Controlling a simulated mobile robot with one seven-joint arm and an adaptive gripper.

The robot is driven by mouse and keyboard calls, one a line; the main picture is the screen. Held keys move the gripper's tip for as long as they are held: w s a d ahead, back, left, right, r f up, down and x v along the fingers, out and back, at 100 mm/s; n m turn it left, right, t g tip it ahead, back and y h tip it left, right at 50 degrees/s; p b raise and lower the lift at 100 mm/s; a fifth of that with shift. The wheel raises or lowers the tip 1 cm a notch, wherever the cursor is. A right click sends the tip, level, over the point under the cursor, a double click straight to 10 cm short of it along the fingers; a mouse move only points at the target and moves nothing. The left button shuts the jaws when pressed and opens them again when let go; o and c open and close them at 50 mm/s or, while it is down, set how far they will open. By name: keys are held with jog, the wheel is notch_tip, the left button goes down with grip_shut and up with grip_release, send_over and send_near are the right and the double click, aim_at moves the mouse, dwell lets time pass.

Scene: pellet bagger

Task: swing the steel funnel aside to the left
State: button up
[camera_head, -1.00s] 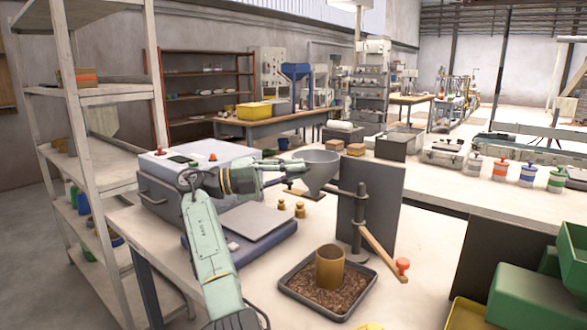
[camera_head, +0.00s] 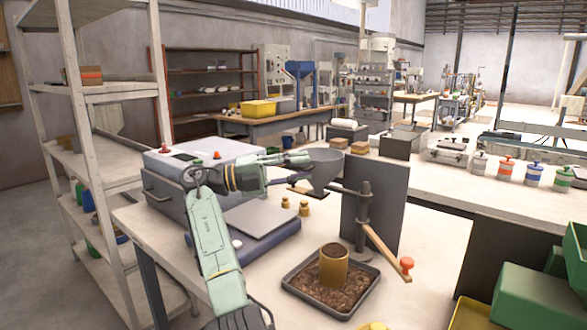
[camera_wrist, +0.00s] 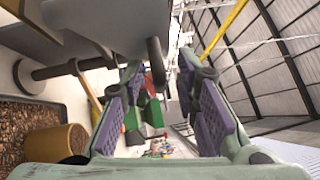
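The grey steel funnel (camera_head: 326,172) sits on a side arm of an upright post (camera_head: 363,215) on the bench. A wooden lever (camera_head: 385,246) with an orange-red knob (camera_head: 407,263) reaches from the post toward the front right. My gripper (camera_head: 306,158) is at the funnel's left rim in the head view. In the wrist view my gripper (camera_wrist: 163,78) has its two fingers apart, with a short dark peg (camera_wrist: 156,62) showing between or just beyond them. The funnel's grey underside (camera_wrist: 125,22) fills the upper left there. Whether a finger touches the peg or funnel I cannot tell.
A brass-coloured cylinder (camera_head: 334,265) stands in a dark tray (camera_head: 296,291) of brown pellets near the post. A dark upright panel (camera_head: 386,205) is behind the post. A scale (camera_head: 246,240) and small brass weights (camera_head: 304,208) lie left of the funnel.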

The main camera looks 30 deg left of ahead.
jog(key=v, duration=0.5)
jog(key=shift+s+a+r, duration=0.1)
jog(key=shift+v, duration=1)
